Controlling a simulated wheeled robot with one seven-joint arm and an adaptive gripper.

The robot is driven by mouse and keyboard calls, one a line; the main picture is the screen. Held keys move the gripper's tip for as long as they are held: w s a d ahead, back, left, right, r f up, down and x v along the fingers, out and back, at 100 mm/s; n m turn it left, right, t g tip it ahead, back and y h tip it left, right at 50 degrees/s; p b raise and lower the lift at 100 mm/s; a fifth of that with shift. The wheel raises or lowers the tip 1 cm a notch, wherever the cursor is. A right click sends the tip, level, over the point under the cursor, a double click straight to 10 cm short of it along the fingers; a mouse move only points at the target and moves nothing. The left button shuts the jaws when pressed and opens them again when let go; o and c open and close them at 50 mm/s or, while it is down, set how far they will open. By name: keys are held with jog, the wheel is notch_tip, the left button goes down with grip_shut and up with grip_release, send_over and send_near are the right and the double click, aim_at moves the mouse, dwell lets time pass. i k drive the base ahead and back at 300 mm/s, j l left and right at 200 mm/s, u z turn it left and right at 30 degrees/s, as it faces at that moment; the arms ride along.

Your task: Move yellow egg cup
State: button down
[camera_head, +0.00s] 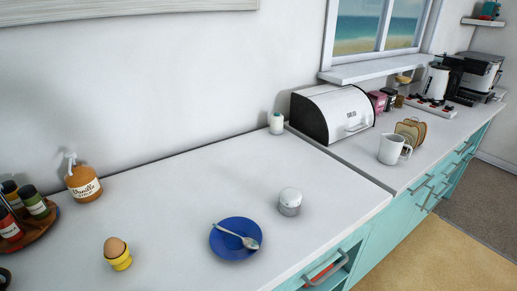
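The yellow egg cup (121,262) stands upright on the white counter at the lower left, with a brown egg (114,246) in it. It is apart from the things around it. My gripper does not show in this view.
A blue saucer (221,248) with a spoon and a small grey-white pot (290,202) are to the right. A vanilla bottle (84,183) and a spice tray (47,227) are at the left. A bread bin (335,111) stands farther back. The counter's middle is clear.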

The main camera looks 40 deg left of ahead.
aim_at(122, 263)
jog(key=u, duration=2.25)
jog(key=j+z, duration=0.15)
jog(key=j, duration=0.3)
jog(key=k+j+z, duration=0.15)
jog(key=j, duration=0.25)
jog(key=i, duration=0.05)
